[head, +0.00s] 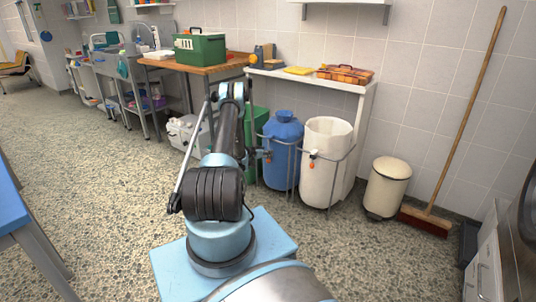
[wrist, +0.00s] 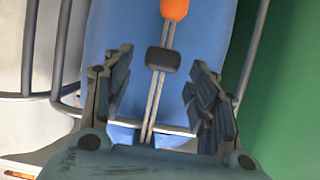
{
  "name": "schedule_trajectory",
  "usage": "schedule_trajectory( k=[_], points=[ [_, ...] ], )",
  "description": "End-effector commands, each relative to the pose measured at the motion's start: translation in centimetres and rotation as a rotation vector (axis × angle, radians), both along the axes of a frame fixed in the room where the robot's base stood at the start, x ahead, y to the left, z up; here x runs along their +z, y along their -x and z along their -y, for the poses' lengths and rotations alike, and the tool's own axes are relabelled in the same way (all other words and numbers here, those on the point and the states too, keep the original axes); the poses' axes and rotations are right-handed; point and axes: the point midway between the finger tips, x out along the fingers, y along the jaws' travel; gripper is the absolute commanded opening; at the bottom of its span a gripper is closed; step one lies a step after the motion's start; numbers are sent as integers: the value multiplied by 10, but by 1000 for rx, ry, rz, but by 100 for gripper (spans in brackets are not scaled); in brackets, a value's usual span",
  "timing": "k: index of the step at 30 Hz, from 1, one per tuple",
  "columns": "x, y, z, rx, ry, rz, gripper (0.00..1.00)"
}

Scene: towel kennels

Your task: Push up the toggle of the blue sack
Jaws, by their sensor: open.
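The blue sack (head: 284,132) hangs in a metal frame below the white shelf in the head view. It fills the middle of the wrist view (wrist: 212,30), which looks upside down against the head view. A pale double cord runs down its front, with a black toggle (wrist: 162,60) on it and an orange ball (wrist: 175,9) at its end. My gripper (wrist: 160,75) is open, one finger on each side of the cord, with the toggle between the fingertips and no clear contact. In the head view my arm partly hides the gripper.
A white sack (head: 325,150) with its own orange ball hangs right of the blue one. A green bin (head: 260,118) stands close on the left. Metal frame bars (wrist: 66,50) run beside the sack. A pedal bin (head: 387,188) and broom (head: 428,220) stand farther right.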

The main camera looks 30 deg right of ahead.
Motion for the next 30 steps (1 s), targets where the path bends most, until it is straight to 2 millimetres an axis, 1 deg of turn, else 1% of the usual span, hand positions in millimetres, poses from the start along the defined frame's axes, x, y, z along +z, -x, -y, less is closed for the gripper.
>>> schedule_trajectory(
  k=[3, 9, 20, 21, 26, 27, 28, 30],
  points=[
    [-6, -5, 9, 4, 0, 1, 53],
    [-12, -10, 16, 10, 0, 1, 53],
    [-13, -15, 13, 17, 0, 1, 53],
    [-13, -15, 12, 18, 0, 1, 51],
    [-13, -16, 11, 19, -1, 1, 15],
    [-13, -16, 11, 19, -1, 1, 6],
    [-13, -16, 11, 19, -1, 1, 0],
    [-13, -16, 11, 19, -1, 1, 0]
  ],
)
